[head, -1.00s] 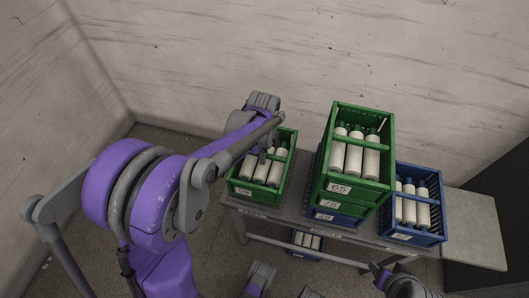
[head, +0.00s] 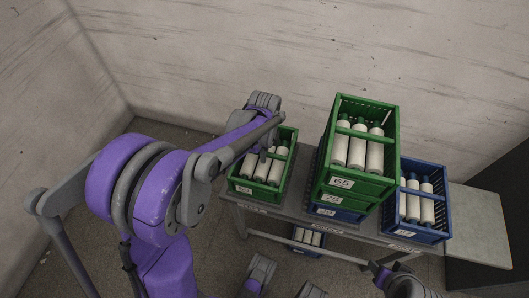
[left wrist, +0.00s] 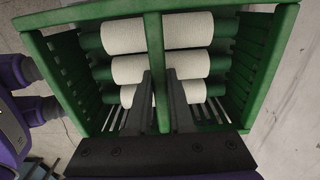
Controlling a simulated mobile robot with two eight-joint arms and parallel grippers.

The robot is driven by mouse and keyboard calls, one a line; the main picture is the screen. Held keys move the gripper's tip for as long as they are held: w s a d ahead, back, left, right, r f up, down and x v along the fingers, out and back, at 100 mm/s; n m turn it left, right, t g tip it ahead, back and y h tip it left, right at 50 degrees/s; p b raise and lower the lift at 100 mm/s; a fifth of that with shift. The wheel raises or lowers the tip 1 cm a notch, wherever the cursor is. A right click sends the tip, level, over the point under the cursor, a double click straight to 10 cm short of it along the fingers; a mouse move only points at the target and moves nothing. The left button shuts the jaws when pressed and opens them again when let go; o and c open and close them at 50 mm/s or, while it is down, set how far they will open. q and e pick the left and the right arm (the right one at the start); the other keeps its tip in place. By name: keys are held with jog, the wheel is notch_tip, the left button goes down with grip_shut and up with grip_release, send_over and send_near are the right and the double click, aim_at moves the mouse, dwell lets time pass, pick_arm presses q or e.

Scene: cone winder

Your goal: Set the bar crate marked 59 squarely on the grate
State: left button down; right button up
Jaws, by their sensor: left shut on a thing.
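A green crate with white rolls (head: 241,189) is at the left end of the grey stand in the head view. Its small front label looks like 59, but is hard to read. My left gripper (head: 266,155) reaches down into this crate. In the left wrist view, the gripper's dark fingers (left wrist: 159,85) are shut on the crate's green middle bar (left wrist: 154,45), with rolls on both sides. I cannot tell whether the crate touches the stand (head: 285,212). A dark gripper-like part (head: 392,280), perhaps my right one, shows at the bottom right, its jaws unclear. I cannot make out a separate grate.
Right beside the held crate stands a stack with a green crate marked 65 (head: 342,182) on top. A blue crate with rolls (head: 421,233) is right of the stack. Another blue crate (head: 297,246) sits low under the stand. A pale board (head: 480,225) lies at the right.

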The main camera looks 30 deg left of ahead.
pick_arm(q)
jog(key=shift+f, duration=0.4)
pick_arm(e)
jog(key=shift+f, duration=0.35)
pick_arm(q)
jog(key=c, duration=0.7)
grip_release()
notch_tip(320, 180, up, 11)
jog(key=shift+f+p, duration=0.1)
jog(key=shift+p, duration=0.85)
pick_arm(e)
notch_tip(320, 180, up, 3)
jog(key=shift+f, duration=0.2)
pick_arm(q)
jog(key=shift+s, duration=0.1)
pick_arm(e)
jog(key=shift+r, duration=0.1)
